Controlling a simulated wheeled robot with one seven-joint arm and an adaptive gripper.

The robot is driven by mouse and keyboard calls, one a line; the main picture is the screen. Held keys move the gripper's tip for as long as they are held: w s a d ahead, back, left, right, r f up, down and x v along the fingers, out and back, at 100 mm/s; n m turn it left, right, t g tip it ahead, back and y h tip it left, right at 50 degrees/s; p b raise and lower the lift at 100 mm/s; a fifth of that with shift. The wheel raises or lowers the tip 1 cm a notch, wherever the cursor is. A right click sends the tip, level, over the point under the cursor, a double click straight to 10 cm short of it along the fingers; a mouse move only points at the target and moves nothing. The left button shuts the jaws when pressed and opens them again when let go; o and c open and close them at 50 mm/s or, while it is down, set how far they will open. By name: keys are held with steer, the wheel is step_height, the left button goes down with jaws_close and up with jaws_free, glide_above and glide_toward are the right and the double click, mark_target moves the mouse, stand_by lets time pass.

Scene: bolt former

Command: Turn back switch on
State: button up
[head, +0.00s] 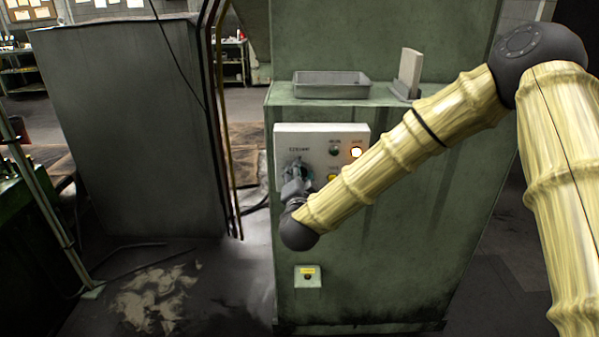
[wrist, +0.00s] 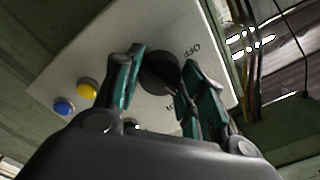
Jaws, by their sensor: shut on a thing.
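The switch is a dark round knob (wrist: 160,72) on a pale control panel (head: 320,138), which is fixed to the front of a green machine cabinet (head: 390,240). My gripper (wrist: 160,85) is at the panel, with one finger on each side of the knob, shut on it. Letters are printed beside the knob in the wrist view. In the head view my gripper (head: 298,178) reaches the panel's left part and mostly hides the knob. The knob's exact angle is hard to tell.
A grey tray (head: 331,85) lies on the cabinet ledge. A small box (head: 307,276) is mounted below. A grey cabinet (head: 130,130) stands left.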

steer(key=shift+m+b, duration=1.4)
steer(key=shift+m, duration=0.4)
steer(key=o, duration=1.3)
steer(key=shift+s, duration=4.05)
